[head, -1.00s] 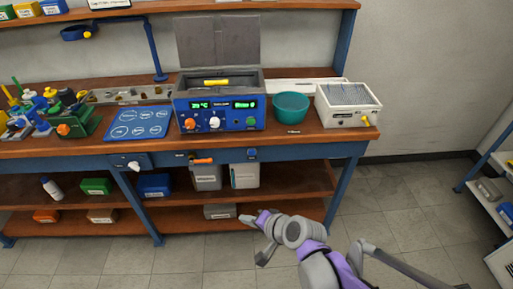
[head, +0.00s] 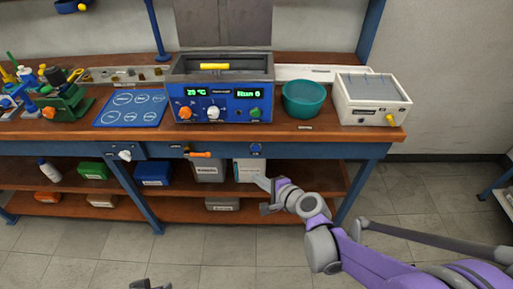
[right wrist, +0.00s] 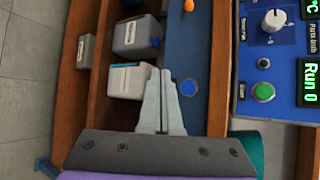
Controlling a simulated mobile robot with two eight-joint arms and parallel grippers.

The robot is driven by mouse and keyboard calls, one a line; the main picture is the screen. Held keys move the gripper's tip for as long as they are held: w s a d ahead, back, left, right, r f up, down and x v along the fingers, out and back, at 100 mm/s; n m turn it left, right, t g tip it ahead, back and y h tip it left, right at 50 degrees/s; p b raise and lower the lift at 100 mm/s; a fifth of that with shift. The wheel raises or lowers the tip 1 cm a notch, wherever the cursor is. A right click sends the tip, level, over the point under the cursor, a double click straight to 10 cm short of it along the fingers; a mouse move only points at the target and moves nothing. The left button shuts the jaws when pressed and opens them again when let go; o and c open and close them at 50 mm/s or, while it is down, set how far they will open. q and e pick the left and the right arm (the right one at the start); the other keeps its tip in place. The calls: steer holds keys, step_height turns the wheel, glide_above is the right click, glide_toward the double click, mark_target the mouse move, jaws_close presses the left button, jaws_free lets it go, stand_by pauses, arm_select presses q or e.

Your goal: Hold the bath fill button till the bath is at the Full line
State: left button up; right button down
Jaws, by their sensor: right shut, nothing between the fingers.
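The blue bath unit (head: 220,103) stands on the bench with its grey lid up and a yellow bar across its opening. Its panel reads "20 °C" and "Run 0". A green button (head: 255,113) is on the panel; it also shows in the right wrist view (right wrist: 263,92). A round blue button (head: 255,149) is on the bench's front rail and also shows in the right wrist view (right wrist: 188,88). My right gripper (head: 264,184) is shut and empty, below and in front of the rail, apart from both buttons. The bath's water level and Full line are not visible. A bit of my left gripper (head: 150,284) shows at the bottom edge.
A teal bowl (head: 304,98) and a white box (head: 371,99) stand right of the bath. A blue mat (head: 131,108) lies left of it. An orange-handled valve (head: 201,154) sticks out from the rail. Bins stand on the lower shelf. The floor in front is clear.

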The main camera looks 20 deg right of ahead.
glide_toward(253, 151)
steer(key=shift+s+a+x, duration=0.1)
steer(key=shift+a+x, duration=0.05)
steer(key=shift+x, duration=0.7)
steer(key=shift+s+a+x, duration=0.1)
steer(key=shift+a+x, duration=0.05)
steer(key=shift+x, duration=0.75)
steer(key=shift+s+a+x, duration=0.1)
steer(key=shift+a+x, duration=0.1)
steer(key=shift+x, duration=0.65)
steer(key=shift+w+d+f, duration=0.1)
steer(key=shift+w+f, duration=0.1)
steer(key=shift+w, duration=0.2)
steer(key=shift+w+d, duration=0.2)
steer(key=shift+w, duration=0.25)
stand_by(4.2)
